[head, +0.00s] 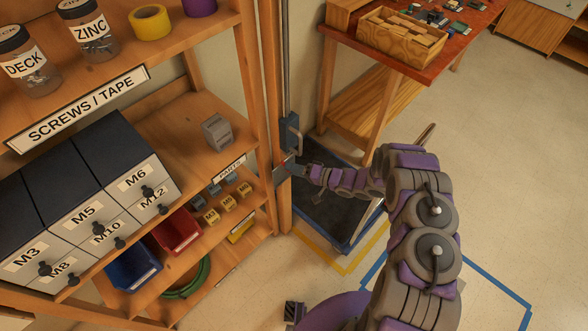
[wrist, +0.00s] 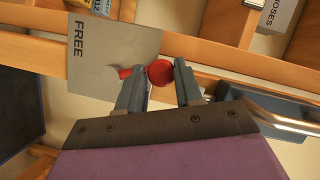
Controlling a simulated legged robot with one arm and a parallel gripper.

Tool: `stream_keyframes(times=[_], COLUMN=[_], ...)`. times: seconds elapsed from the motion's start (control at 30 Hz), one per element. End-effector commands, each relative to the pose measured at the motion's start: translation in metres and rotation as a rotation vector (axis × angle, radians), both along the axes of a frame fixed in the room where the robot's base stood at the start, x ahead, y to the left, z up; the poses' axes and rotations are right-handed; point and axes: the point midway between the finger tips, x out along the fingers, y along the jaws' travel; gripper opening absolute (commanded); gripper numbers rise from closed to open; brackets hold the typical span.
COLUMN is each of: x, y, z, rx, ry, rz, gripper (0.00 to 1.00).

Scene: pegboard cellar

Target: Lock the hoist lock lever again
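The hoist lock lever has a round red knob (wrist: 160,72) and a short red arm (wrist: 124,73) on a pale metal plate marked "FREE" (wrist: 105,55). In the wrist view my gripper (wrist: 161,72) has one finger on each side of the knob, and the knob fills the gap at the fingertips. Whether the fingers press on it cannot be told. The left finger covers the middle of the lever arm. In the head view my gripper (head: 299,170) is at the plate (head: 288,168) on the wooden shelf post, and the lever is mostly hidden.
A shelf unit with dark-topped drawers (head: 88,180), jars and bins stands left of the post. A metal bracket with a handle (head: 291,133) is just above the plate. A red-topped workbench (head: 400,55) is behind. A dark platform (head: 335,205) lies below my arm. Open floor is at the right.

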Motion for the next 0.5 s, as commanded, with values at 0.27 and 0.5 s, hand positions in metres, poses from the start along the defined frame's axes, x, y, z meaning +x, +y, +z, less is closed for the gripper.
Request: stream_keyframes(times=[0.27, 0.5], x=[-0.0011, -0.0011], y=[0.0000, 0.0003], z=[0.0005, 0.0034], rx=[0.001, 0.001], ry=[-0.001, -0.003], rz=[0.000, 0.001], gripper=[0.56, 0.56])
